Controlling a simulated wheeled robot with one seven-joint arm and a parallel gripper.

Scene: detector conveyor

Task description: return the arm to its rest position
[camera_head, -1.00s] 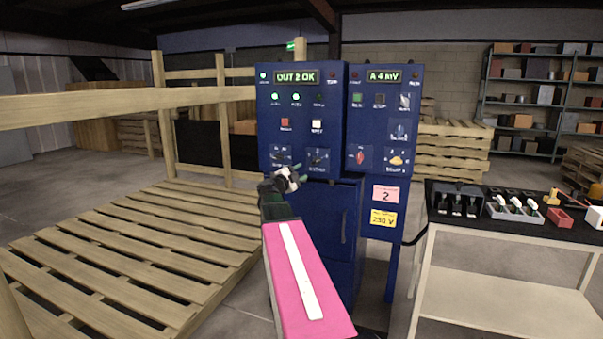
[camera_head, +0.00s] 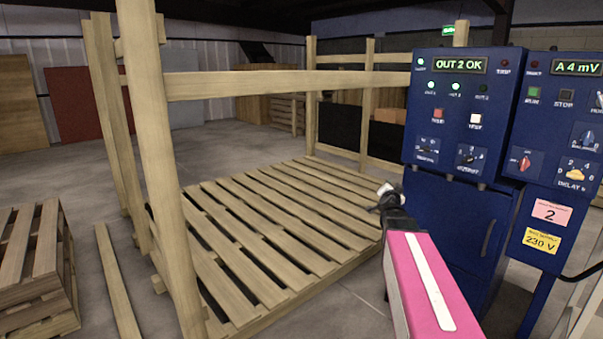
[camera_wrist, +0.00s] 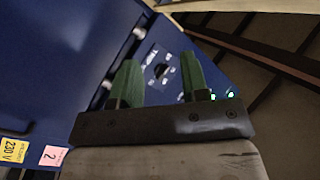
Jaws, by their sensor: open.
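My gripper (camera_head: 386,190) shows in the head view at the end of my pink arm, in front of the left edge of the blue control cabinet (camera_head: 450,215). In the wrist view my gripper (camera_wrist: 158,82) has two green fingers spread apart with nothing between them. Behind the fingers, a black rotary knob (camera_wrist: 160,70) on the cabinet's panel shows, tilted in the picture. I cannot tell the exact distance from the fingers to the panel. The cabinet display (camera_head: 460,65) reads "OUT 2 OK", and another display (camera_head: 577,68) reads "A 4 mV".
A wooden pallet platform (camera_head: 270,215) with posts and rails (camera_head: 280,84) stands left of the cabinet. Stacked pallets (camera_head: 35,265) are at the far left. Pink "2" (camera_head: 551,212) and yellow "230 V" (camera_head: 541,240) labels are on the cabinet.

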